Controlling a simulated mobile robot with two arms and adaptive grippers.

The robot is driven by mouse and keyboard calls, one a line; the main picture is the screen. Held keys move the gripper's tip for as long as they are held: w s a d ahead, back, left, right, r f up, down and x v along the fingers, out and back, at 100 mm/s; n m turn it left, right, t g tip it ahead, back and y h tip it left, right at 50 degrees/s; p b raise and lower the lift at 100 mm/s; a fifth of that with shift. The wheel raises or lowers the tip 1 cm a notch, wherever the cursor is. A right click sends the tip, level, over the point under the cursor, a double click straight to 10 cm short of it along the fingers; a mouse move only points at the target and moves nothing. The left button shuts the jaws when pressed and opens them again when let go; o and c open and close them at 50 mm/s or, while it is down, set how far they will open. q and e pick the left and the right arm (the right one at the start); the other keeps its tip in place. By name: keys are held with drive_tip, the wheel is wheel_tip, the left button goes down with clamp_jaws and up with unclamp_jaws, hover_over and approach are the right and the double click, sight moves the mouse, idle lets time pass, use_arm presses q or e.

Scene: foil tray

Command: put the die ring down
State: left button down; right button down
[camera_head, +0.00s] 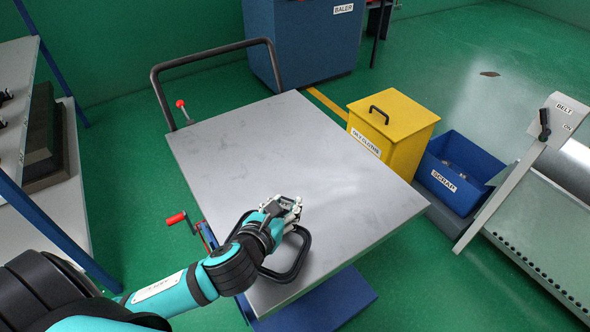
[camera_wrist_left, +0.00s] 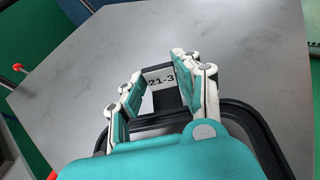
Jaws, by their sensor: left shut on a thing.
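The die ring (camera_head: 303,256) is a black, rounded rectangular frame at the near edge of the grey metal cart top (camera_head: 270,140). It also shows in the left wrist view (camera_wrist_left: 262,128), with a tag reading "21-3" (camera_wrist_left: 160,79) on a tab between the fingers. My left gripper (camera_head: 288,205) is shut on the far side of the ring, and its white-and-teal fingers (camera_wrist_left: 158,85) stand on either side of the tab. The ring is at or just above the cart top; I cannot tell if it touches. My arm hides its left part. My right gripper is not in view.
The cart has a black push handle (camera_head: 215,53) at the far left and a red-handled crank (camera_head: 177,218) on its left side. A yellow bin (camera_head: 405,125) and a blue scrap bin (camera_head: 458,172) stand to its right. Most of the cart top is clear.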

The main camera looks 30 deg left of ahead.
use_arm(q)
drive_tip(key=w+a, duration=0.2)
drive_tip(key=w+a+r+n+y+b, duration=0.1)
drive_tip(key=w+a, duration=0.1)
drive_tip(key=a, duration=0.1)
drive_tip(key=w+a+r+n+y, duration=0.1)
drive_tip(key=w+a, duration=0.1)
drive_tip(key=w, duration=0.1)
drive_tip(key=shift+w+a+r, duration=0.1)
drive_tip(key=shift+a+r, duration=0.1)
drive_tip(key=shift+r, duration=0.05)
hover_over(288, 150)
drive_tip(key=shift+s+f, duration=0.25)
drive_tip(key=shift+f, duration=0.4)
drive_tip(key=shift+w+f, duration=0.1)
drive_tip(key=shift+w, duration=0.2)
drive_tip(key=shift+w+f, duration=0.1)
drive_tip(key=shift+f, duration=1.65)
drive_tip(key=c, duration=0.9)
unclamp_jaws()
